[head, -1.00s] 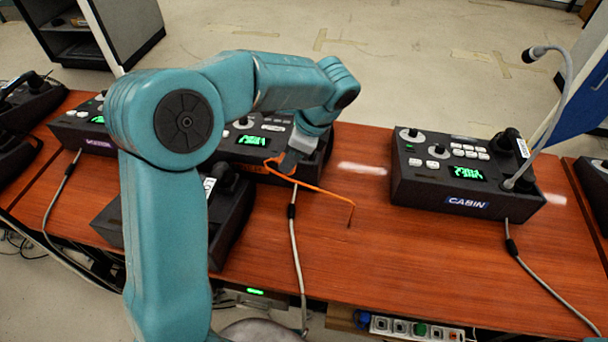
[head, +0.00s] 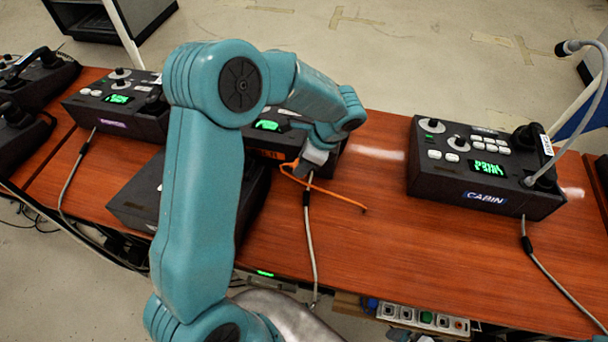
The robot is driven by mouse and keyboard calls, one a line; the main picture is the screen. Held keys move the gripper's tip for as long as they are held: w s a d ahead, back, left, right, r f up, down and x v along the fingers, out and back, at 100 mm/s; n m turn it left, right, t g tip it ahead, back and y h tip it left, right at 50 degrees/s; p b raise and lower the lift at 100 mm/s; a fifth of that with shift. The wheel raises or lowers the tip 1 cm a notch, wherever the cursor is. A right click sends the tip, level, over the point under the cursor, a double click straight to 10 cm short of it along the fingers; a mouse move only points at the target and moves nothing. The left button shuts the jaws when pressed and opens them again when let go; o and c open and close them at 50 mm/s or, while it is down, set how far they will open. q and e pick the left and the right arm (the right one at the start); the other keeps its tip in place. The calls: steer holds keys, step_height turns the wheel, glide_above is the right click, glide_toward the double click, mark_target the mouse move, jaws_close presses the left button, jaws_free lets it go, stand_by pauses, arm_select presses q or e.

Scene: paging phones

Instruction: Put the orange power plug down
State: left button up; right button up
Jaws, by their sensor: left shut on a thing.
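My left gripper (head: 305,168) is low over the wooden table, just in front of the middle paging phone. It is shut on the orange power plug, whose body is largely hidden by the fingers. The plug's thin orange cord (head: 338,197) shows, looping at the fingertips and running right and toward the front over the tabletop. I cannot tell whether the plug touches the table. My right gripper is not in view.
The CABIN paging phone (head: 485,170) stands at right with its gooseneck microphone. Other phones stand at left, partly behind my arm. A grey cable (head: 311,240) crosses the table's front edge. A power strip (head: 425,318) sits below. The table (head: 400,240) is clear between the phones.

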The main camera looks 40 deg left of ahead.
arm_select(q)
step_height(320, 180, down, 7)
steer(key=shift+w+r, duration=0.1)
steer(key=shift+w, duration=0.05)
steer(key=o, duration=0.8)
steer(key=shift+c, duration=0.2)
